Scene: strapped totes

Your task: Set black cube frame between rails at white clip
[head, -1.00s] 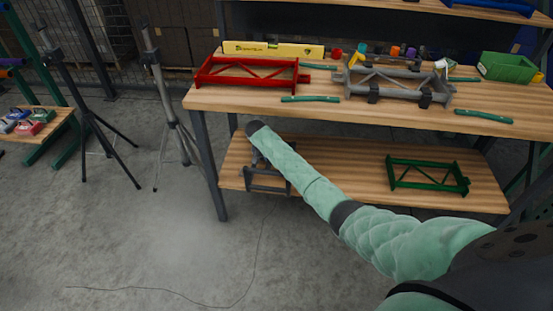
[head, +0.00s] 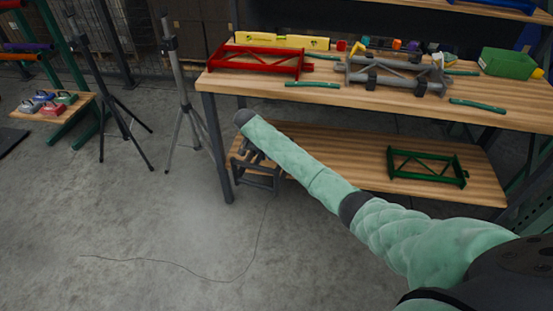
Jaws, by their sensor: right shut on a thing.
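The black cube frame (head: 258,182) is a dark open frame beside the left end of the lower shelf, below the end of my right arm. My right gripper (head: 252,155) is shut on it; the forearm partly hides the fingers. A grey rail frame (head: 395,76) with dark blocks lies on the upper bench top. A small yellow and whitish piece (head: 438,60) is at its right end, and a yellow one (head: 356,49) is at its left; I cannot tell which is the white clip. My left gripper is out of view.
A red frame (head: 262,62), a yellow level (head: 280,40), teal-handled tools (head: 312,85) and a green bin (head: 507,63) are on the bench. A green frame (head: 427,168) lies on the lower shelf (head: 350,150).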

